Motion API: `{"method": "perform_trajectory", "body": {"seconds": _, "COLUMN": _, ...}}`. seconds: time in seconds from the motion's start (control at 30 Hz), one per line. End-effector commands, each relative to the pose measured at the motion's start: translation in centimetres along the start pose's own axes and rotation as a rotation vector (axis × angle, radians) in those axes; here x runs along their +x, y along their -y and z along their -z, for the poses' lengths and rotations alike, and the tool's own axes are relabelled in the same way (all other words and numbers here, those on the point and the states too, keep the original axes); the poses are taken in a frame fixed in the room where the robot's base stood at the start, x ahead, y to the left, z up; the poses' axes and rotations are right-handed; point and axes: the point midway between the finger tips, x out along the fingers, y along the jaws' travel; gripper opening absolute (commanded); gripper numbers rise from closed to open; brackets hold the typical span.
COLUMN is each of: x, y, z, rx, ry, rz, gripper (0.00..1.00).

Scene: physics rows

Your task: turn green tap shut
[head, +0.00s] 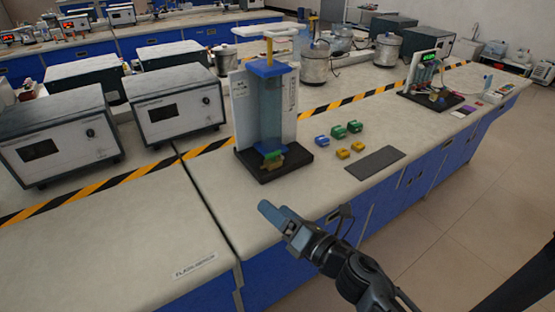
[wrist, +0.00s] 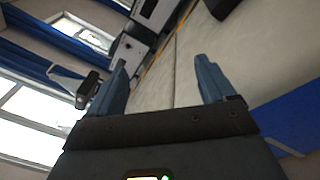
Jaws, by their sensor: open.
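The green tap (head: 273,154) is a small green piece low on the front of a clear column apparatus (head: 270,105) with blue end caps. Its exact handle angle is too small to tell. My gripper (head: 277,211) has blue fingers and is held near the bench's front edge, in front of the apparatus and well apart from the tap. In the wrist view my gripper (wrist: 160,66) is open, with nothing between its fingers. The tap cannot be made out in the wrist view.
The apparatus stands on a black base (head: 292,164). Right of it are green, blue and yellow blocks (head: 338,132) and a dark grey mat (head: 375,163). White instrument boxes (head: 178,107) stand at left. A striped tape (head: 210,147) crosses the bench. The front left bench is clear.

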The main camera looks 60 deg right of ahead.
Motion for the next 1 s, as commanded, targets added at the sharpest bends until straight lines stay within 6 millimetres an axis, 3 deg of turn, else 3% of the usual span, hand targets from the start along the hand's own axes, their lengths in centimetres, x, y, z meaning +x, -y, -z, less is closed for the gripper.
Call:
{"method": "perform_trajectory", "body": {"seconds": 0.03, "x": 1.9, "y": 1.7, "z": -1.5, "rx": -0.139, "ry": 0.03, "rz": 0.019, "gripper": 0.83}}
{"method": "perform_trajectory", "body": {"seconds": 0.1, "x": 3.8, "y": 3.7, "z": -3.3, "rx": -0.334, "ry": 0.05, "rz": 0.053, "gripper": 0.83}}
{"method": "perform_trajectory", "body": {"seconds": 0.33, "x": 7.3, "y": 8.4, "z": -7.9, "rx": -0.755, "ry": 0.062, "rz": 0.151, "gripper": 0.83}}
{"method": "perform_trajectory", "body": {"seconds": 0.57, "x": 8.8, "y": 9.3, "z": -9.1, "rx": -0.839, "ry": 0.058, "rz": 0.172, "gripper": 0.83}}
{"method": "perform_trajectory", "body": {"seconds": 1.0, "x": 14.7, "y": 10.1, "z": -9.7, "rx": -0.833, "ry": 0.057, "rz": 0.172, "gripper": 0.83}}
